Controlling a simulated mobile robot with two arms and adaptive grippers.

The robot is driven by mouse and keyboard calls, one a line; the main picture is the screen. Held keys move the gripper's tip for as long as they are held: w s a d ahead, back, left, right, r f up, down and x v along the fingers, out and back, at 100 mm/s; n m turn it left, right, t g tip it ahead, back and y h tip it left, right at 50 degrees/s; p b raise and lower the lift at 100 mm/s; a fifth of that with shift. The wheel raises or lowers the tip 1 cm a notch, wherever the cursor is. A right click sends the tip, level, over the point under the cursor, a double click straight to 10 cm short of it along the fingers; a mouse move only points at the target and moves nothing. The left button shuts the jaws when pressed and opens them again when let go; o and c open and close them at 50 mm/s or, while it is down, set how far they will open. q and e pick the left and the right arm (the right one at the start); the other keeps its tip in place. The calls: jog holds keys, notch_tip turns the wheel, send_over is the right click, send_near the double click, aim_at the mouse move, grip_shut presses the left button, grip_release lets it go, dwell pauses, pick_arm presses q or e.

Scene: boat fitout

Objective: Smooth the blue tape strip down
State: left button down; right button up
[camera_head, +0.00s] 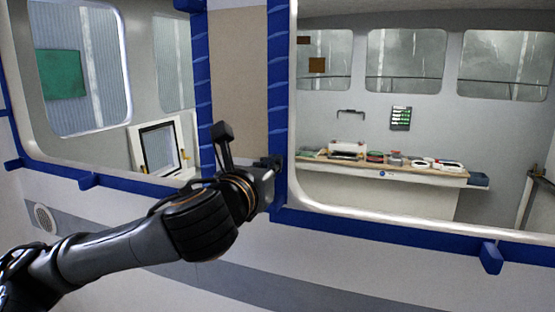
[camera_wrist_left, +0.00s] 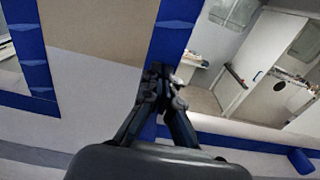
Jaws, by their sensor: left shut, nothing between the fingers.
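Blue tape strips border the windows. One vertical blue tape strip (camera_head: 278,80) runs down the left side of the right window. It also shows in the left wrist view (camera_wrist_left: 174,38). My left gripper (camera_head: 274,164) is shut and empty, with its fingertips at the lower part of this strip, close to the window's lower left corner. In the left wrist view the fingertips (camera_wrist_left: 160,70) lie over the strip; whether they touch it I cannot tell. The gripper hides a piece of the tape. My right gripper is not in view.
A bottom tape strip (camera_head: 375,233) runs under the right window, with a loose tab (camera_head: 491,257) hanging down. Another vertical tape strip (camera_head: 202,90) edges the left window. A beige panel (camera_head: 238,75) lies between. A workbench (camera_head: 400,174) with items stands beyond the glass.

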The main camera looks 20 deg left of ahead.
aim_at(277, 109)
pick_arm(q)
jog(key=shift+r+p, duration=1.35)
jog(key=shift+r, duration=0.2)
jog(key=shift+f, duration=0.1)
jog(key=shift+w, duration=0.1)
jog(key=shift+r, duration=1.5)
jog(key=shift+f, duration=0.15)
jog(key=shift+r, duration=1.9)
jog(key=shift+r, duration=0.1)
